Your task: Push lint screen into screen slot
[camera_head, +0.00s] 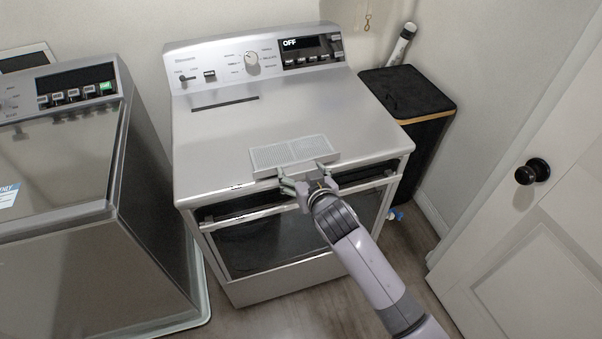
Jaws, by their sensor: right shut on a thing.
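The lint screen (276,155) is a flat, light grey mesh panel. My right gripper (306,176) is shut on its near edge and holds it over the front part of the dryer top (222,140). The screen looks roughly level; I cannot tell whether it touches the top. The screen slot (225,103) is a dark narrow line at the back left of the dryer top, beyond the screen and apart from it. My left gripper is not in view.
The dryer's control panel (254,56) rises behind the top and reads OFF. A washer (62,150) stands at the left. A black bin (408,92) stands at the right, near a white door (545,215). The dryer top between screen and slot is clear.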

